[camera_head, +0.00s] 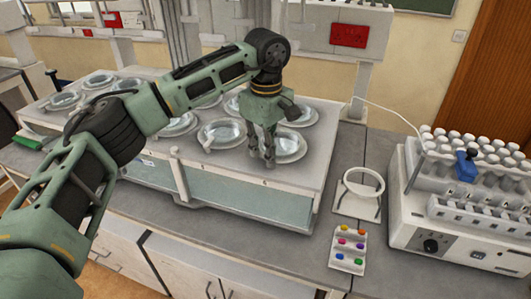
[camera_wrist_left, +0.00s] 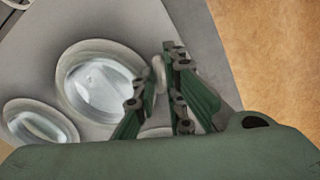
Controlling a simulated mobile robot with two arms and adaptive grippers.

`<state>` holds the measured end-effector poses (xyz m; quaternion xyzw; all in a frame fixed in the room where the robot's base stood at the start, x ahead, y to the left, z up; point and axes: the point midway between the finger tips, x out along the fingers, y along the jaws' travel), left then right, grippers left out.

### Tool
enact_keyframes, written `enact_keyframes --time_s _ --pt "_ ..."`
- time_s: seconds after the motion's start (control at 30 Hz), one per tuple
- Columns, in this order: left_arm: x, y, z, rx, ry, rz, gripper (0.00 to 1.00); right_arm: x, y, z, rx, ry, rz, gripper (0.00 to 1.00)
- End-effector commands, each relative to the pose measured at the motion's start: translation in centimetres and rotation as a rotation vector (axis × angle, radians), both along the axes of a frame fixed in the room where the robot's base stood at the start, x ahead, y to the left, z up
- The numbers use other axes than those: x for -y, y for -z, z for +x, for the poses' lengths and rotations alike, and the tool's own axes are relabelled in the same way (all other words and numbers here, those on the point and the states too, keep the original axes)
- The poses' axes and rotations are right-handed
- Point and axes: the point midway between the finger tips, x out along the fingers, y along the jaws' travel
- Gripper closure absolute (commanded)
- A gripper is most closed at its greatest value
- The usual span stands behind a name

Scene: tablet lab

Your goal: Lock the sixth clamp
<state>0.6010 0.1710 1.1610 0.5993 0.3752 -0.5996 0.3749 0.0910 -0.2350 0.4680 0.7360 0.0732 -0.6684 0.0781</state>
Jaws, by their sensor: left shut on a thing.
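My left gripper (camera_head: 262,157) reaches down from above at the front right vessel of the dissolution bath. It is shut on a small pale clamp (camera_wrist_left: 158,73) at the rim of that round clear vessel (camera_head: 290,147). In the left wrist view the gripper (camera_wrist_left: 154,80) has its two green fingers on either side of the clamp, and the vessel (camera_wrist_left: 98,80) lies just left of them. The fingers hide most of the clamp in the head view. My right gripper is not in view.
The bath's grey top (camera_head: 307,170) holds several other round vessels, including one (camera_head: 221,134) left of the gripper. To the right are a white ring stand (camera_head: 358,205), a plate of coloured tablets (camera_head: 347,249) and a machine with white-capped tubes (camera_head: 440,215).

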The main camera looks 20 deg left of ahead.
Motion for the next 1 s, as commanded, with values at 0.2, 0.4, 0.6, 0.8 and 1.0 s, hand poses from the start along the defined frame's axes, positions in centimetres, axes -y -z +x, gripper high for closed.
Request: enact_keyframes --time_s 0.2,0.4,0.6,0.8,1.0 --pt "0.14 -0.06 0.17 0.002 0.134 -0.002 1.00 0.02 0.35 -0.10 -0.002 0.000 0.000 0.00" --pt "0.17 -0.07 0.24 0.002 0.209 -0.002 1.00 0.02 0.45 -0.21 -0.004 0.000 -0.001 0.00" --pt "0.19 -0.08 0.25 0.001 0.240 -0.002 1.00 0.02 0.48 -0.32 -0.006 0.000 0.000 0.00" --pt "0.19 -0.10 0.25 0.001 0.244 -0.002 1.00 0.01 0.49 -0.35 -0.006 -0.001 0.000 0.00" --pt "0.19 -0.11 0.25 0.001 0.243 -0.002 0.87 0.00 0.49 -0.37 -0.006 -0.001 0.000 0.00"
